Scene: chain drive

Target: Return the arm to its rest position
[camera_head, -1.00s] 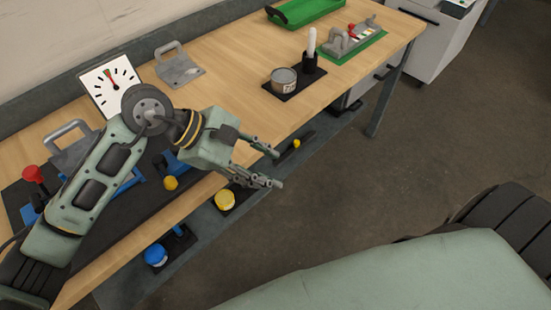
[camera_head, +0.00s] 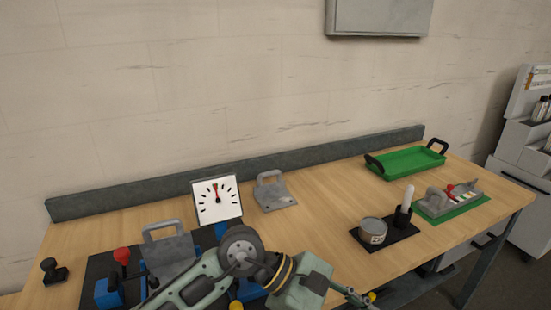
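My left arm comes in from the bottom and reaches right across the front of the workbench (camera_head: 312,225). Its gripper (camera_head: 358,297) is at the bottom edge, partly cut off by the frame. It is beyond the bench's front edge, below the tin, and I see nothing held in it. How far its fingers are apart is not clear. My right arm and gripper are out of view. The chain drive fixture (camera_head: 95,268) with a grey handled cover (camera_head: 168,252) stands behind my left arm, which hides part of it.
A dial gauge (camera_head: 217,200) stands behind the fixture, beside a grey handled plate (camera_head: 273,192). A tin (camera_head: 372,231) and a white stick in a black holder (camera_head: 405,208) stand on a dark mat. A green tray (camera_head: 405,161) and a green-based fixture (camera_head: 450,200) are at the right.

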